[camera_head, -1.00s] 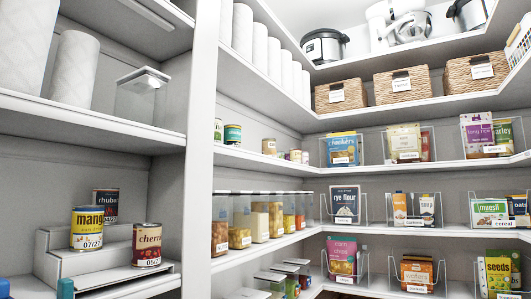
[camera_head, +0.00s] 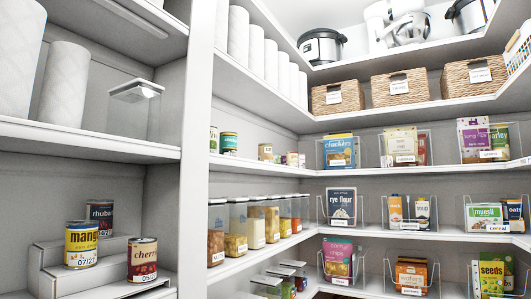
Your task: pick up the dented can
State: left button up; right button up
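Three labelled cans stand on the left shelf unit, on and beside a white stepped riser (camera_head: 50,262). The yellow mango can (camera_head: 81,245) is at the front left, the dark rhubarb can (camera_head: 100,216) is behind it and higher, and the red-brown cherry can (camera_head: 142,259) is to the right. Smaller cans, including a teal-labelled can (camera_head: 229,143), stand on the middle shelf beyond the upright. I cannot make out a clear dent on any can. Neither of my grippers is in view.
A white upright (camera_head: 195,150) divides the left unit from the corner shelves. A clear lidded box (camera_head: 135,110) and paper rolls (camera_head: 65,90) stand above the cans. Clear food containers (camera_head: 237,230), wicker baskets (camera_head: 400,89) and packets fill the other shelves.

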aim_at(264, 150)
jog(key=u, duration=0.05)
jog(key=k, duration=0.5)
jog(key=z, duration=1)
jog(key=i, duration=1.7)
jog(key=u, duration=0.65)
jog(key=i, duration=1.15)
jog(key=u, duration=1)
